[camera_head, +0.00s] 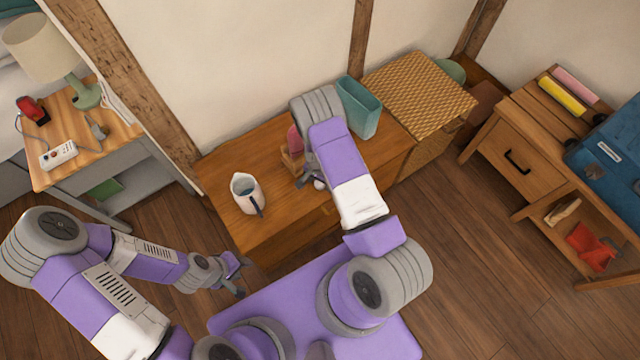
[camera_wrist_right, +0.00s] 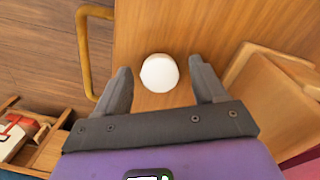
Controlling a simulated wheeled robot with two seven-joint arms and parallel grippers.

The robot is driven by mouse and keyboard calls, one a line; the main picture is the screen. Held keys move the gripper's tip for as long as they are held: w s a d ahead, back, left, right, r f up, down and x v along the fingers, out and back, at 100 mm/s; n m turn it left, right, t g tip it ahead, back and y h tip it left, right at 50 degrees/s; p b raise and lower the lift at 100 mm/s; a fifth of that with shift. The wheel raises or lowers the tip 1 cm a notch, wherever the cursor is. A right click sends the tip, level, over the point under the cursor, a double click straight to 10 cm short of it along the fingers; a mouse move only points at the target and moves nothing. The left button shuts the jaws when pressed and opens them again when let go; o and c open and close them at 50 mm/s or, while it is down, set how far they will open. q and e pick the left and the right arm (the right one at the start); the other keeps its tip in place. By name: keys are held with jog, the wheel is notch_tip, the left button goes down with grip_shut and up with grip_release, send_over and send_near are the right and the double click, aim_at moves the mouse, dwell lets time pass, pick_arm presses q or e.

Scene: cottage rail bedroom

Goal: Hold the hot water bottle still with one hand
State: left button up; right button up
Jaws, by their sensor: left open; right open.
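A pink-red object (camera_head: 295,139), likely the hot water bottle, stands upright in a wooden holder (camera_head: 291,161) on the wooden cabinet, partly hidden by my right arm. In the right wrist view the holder (camera_wrist_right: 262,95) lies right of the fingers, with a pink edge (camera_wrist_right: 303,157) at the lower right corner. My right gripper (camera_head: 309,182) is open beside the holder; it also shows in the right wrist view (camera_wrist_right: 161,66). A small white round piece (camera_wrist_right: 160,73) lies between its fingers, apart from both. My left gripper (camera_head: 238,275) is open and empty, in front of the cabinet.
A white jug (camera_head: 245,193) with a dark handle stands on the cabinet (camera_head: 235,150), left of the holder. A teal container (camera_head: 360,108) and a woven basket (camera_head: 415,90) stand to the right. A bedside table is at left, a drawer desk (camera_head: 515,155) at right.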

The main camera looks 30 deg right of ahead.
jog(key=c, duration=1.1)
notch_tip(320, 180, up, 10)
jog(key=p, duration=0.3)
